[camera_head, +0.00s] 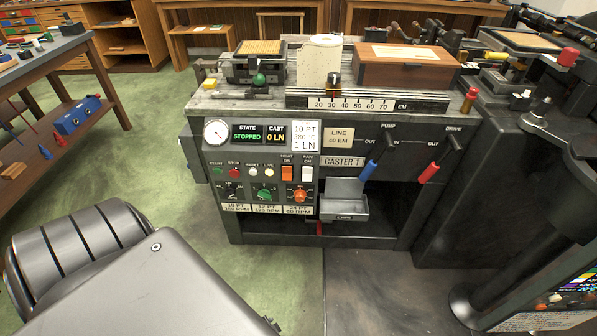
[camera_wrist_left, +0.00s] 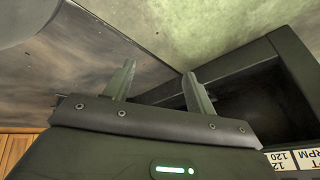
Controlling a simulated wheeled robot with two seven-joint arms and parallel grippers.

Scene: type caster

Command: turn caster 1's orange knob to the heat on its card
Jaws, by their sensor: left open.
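Caster 1 (camera_head: 343,162) stands ahead in the head view, with its control panel facing me. Its round orange knob (camera_head: 300,196) sits at the lower right of the panel, below the orange heat switch (camera_head: 287,173). The white card (camera_head: 305,135) reads 10 PT, 380 °C, 1 LN. My left arm fills the lower left of the head view; its gripper fingers cannot be made out there. In the left wrist view my left gripper (camera_wrist_left: 160,88) is open and empty, its fingers apart. The orange knob is not visible in that view. My right gripper is not in view.
A green knob (camera_head: 264,196) is left of the orange one. A workbench (camera_head: 45,55) stands at far left.

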